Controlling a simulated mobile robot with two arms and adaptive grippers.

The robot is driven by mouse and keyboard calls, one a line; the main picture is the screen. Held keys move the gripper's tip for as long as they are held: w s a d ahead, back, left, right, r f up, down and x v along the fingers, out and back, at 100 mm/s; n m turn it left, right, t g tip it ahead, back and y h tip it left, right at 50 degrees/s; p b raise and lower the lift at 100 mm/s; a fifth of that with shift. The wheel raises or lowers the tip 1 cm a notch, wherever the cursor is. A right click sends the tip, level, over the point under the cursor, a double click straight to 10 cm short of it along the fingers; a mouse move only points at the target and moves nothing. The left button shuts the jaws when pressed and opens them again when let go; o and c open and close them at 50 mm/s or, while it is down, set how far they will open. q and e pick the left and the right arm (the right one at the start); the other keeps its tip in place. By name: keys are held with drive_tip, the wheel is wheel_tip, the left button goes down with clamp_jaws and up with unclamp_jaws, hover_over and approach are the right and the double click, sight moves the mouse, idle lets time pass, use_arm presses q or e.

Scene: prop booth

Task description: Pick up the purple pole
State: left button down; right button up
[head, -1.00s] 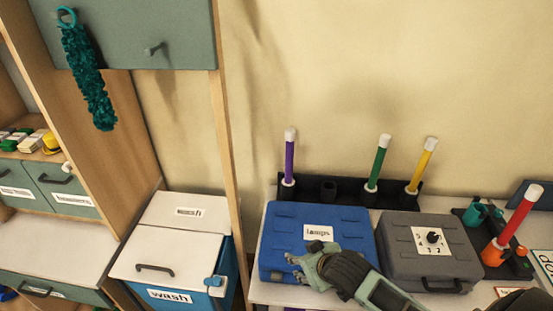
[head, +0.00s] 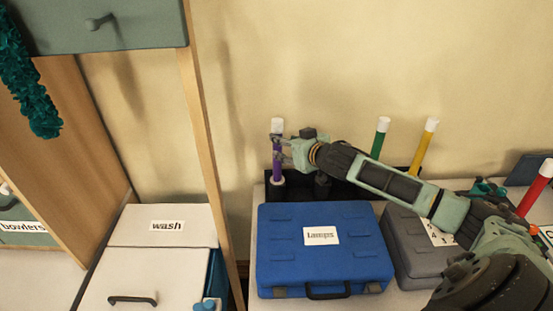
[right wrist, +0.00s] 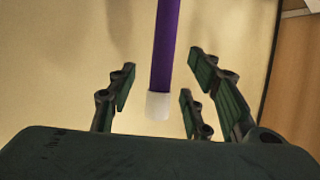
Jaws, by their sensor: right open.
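The purple pole (head: 277,162) with white ends stands upright at the left end of the black rack (head: 340,190) in the head view. My right gripper (head: 277,146) is at the pole's upper part, its fingers open on either side of it. In the right wrist view the purple pole (right wrist: 164,50) and its white end (right wrist: 158,105) show between the open fingers (right wrist: 155,95), which do not appear to be closed on it. My left gripper is in neither view.
A green pole (head: 379,145) and a yellow pole (head: 424,143) stand farther right in the rack. A red pole (head: 532,192) is at the right edge. A blue case (head: 290,255) and a grey case (head: 408,256) lie in front. A wooden post (head: 205,130) rises on the left.

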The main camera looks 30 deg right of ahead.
drive_tip(key=p, duration=0.2)
hover_over(277, 161)
drive_tip(key=w, duration=0.1)
wheel_tip(277, 161, down, 2)
drive_tip(key=shift+w+d+f, duration=0.1)
drive_tip(key=shift+d+f, duration=0.15)
drive_tip(key=shift+d, duration=0.2)
drive_tip(key=c, duration=1.1)
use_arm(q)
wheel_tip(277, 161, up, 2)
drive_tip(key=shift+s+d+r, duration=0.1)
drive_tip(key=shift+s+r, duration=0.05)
use_arm(e)
clamp_jaws()
